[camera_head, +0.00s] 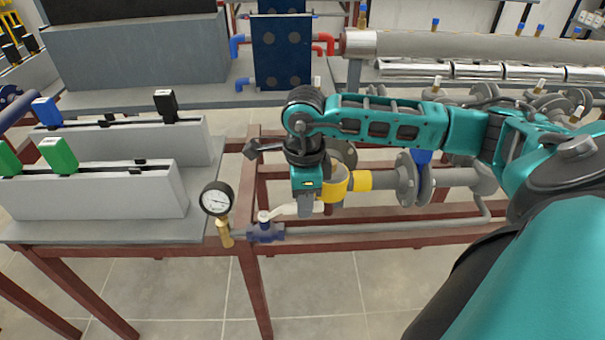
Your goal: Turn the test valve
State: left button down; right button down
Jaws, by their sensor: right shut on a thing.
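The small test valve (267,232) has a dark blue body and sits low at the front, on a thin pipe beside a brass fitting. Its pale lever handle (284,211) points right, from the valve's top toward my right gripper. My right gripper (306,208) reaches down from above and is shut on the lever's outer end. The fingertips are small in view, and the exact contact is partly hidden. My left gripper is not in view.
A round pressure gauge (217,198) stands on the brass fitting left of the valve. A yellow-banded pipe (362,181) with grey flanges lies right of my gripper. Grey boxes with green, blue and black switches (95,190) stand on the left table. Open tiled floor lies in front.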

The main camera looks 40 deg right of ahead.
jog(key=shift+s+a+m, duration=0.1)
jog(key=shift+s+m, duration=0.15)
jog(key=shift+m, duration=0.15)
jog(key=c, duration=0.9)
grip_release()
jog(key=shift+r, duration=0.1)
notch_tip(320, 180, up, 13)
jog(key=shift+p, duration=0.45)
jog(key=shift+a+f, duration=0.15)
jog(key=shift+f, duration=0.05)
